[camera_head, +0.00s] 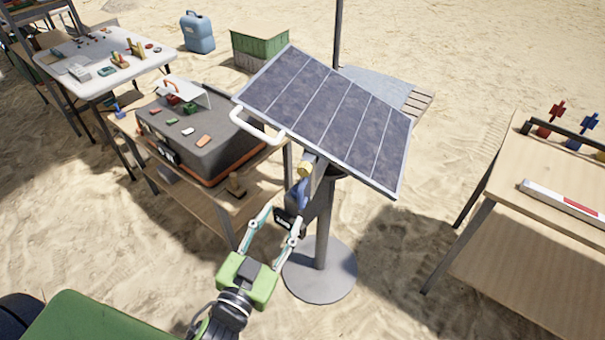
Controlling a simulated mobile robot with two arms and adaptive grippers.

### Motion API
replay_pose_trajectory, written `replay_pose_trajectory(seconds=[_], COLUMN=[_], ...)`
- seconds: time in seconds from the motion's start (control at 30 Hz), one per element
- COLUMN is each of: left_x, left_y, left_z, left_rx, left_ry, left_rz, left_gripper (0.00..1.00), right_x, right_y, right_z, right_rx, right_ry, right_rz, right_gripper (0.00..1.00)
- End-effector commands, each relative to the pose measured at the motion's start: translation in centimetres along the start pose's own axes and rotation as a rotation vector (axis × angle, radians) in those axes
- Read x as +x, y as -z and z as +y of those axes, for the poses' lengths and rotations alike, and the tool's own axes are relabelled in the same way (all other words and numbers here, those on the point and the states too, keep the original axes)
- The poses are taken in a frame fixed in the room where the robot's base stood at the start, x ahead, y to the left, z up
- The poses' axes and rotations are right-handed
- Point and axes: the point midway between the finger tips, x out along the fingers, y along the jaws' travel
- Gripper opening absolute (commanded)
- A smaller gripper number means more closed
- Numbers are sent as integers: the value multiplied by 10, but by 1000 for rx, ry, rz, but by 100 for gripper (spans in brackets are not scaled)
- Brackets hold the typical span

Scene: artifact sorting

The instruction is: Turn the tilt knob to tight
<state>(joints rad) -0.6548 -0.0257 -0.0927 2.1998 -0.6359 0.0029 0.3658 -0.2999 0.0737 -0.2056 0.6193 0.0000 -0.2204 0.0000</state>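A tilted solar panel (330,115) stands on a grey post (324,235) with a round base (335,285). A white handle (258,128) sticks out from its left edge. Under the panel are a yellow knob-like part (306,164) and a blue part (299,193). I cannot tell which is the tilt knob, nor its setting. A small dark plate (287,221) is just below the blue part. My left gripper (283,217) has its fingers spread, tips close to the dark plate and below the blue part. Contact is unclear. My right gripper is not in view.
A wooden stand with a dark case (205,145) is close on the left, with a white table (90,85) behind it. A wooden table (560,185) stands at right. Open sand lies between the post and the right table.

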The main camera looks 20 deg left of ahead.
Motion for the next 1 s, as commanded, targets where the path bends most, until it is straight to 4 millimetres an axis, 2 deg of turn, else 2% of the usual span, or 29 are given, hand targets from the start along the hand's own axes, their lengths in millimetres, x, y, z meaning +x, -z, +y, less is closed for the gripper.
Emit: replay_pose_trajectory(seconds=[0.07,0.17,0.27,0.7,0.83,1.0], left_x=[1,9,23,108,124,136], left_y=[10,13,15,16,15,14], left_z=[-3,-4,-4,-4,-4,-4], left_rx=[3,4,4,4,3,3], left_ry=[5,6,6,5,5,6], left_rz=[18,22,25,22,20,20], left_gripper=[40,40,40,40,40,40], right_x=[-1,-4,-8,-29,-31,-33], right_y=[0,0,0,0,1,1], right_z=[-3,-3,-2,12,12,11], right_rx=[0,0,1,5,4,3], right_ry=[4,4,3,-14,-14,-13], right_rz=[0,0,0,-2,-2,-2], right_gripper=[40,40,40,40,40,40])
